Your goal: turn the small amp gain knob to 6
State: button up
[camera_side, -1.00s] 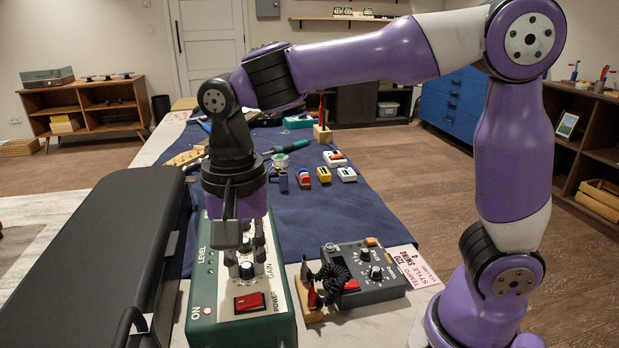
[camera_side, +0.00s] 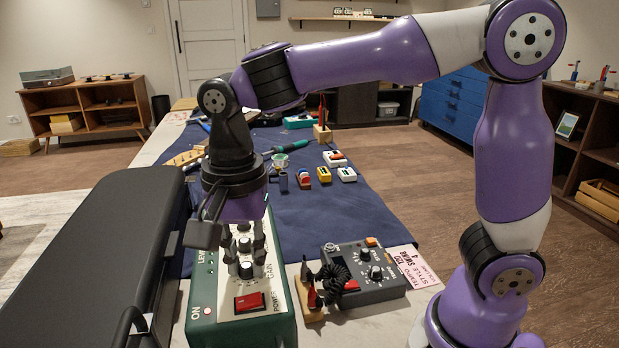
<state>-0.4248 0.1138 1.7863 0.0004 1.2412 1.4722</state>
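The small amp (camera_side: 206,325) is a green box with a pale control panel at the lower left of the centre. Its panel has dark knobs with light tops in a row, one lower knob (camera_side: 246,268) beside the GAIN lettering and another knob (camera_side: 244,243) behind it. A red power switch (camera_side: 249,301) sits nearest the camera. My gripper (camera_side: 243,240) points down over the panel, its dark fingers apart on either side of the knob row. I see no clear contact with a knob. The gain pointer and number are too small to read.
A dark pedal box (camera_side: 365,272) with knobs and a coiled cable stands right of the amp, with a wooden stand (camera_side: 306,299) between them. A long black case (camera_side: 90,255) lies close on the left. Small coloured pedals (camera_side: 324,174) sit on the blue mat (camera_side: 340,212) behind.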

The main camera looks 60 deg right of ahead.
aim_at(247, 264)
jog(key=o, duration=0.3)
jog(key=shift+o, duration=0.2)
jog(key=shift+r, duration=0.1)
notch_tip(247, 264, up, 12)
jog(key=shift+d, duration=0.1)
jog(key=s+d+f+n+t, duration=0.5)
jog(key=s+d+f+n, duration=0.1)
jog(key=d+f+n, duration=0.4)
jog(key=shift+s+d+n+t, duration=0.3)
jog(key=shift+d+n, duration=0.6)
jog(key=shift+d, duration=0.1)
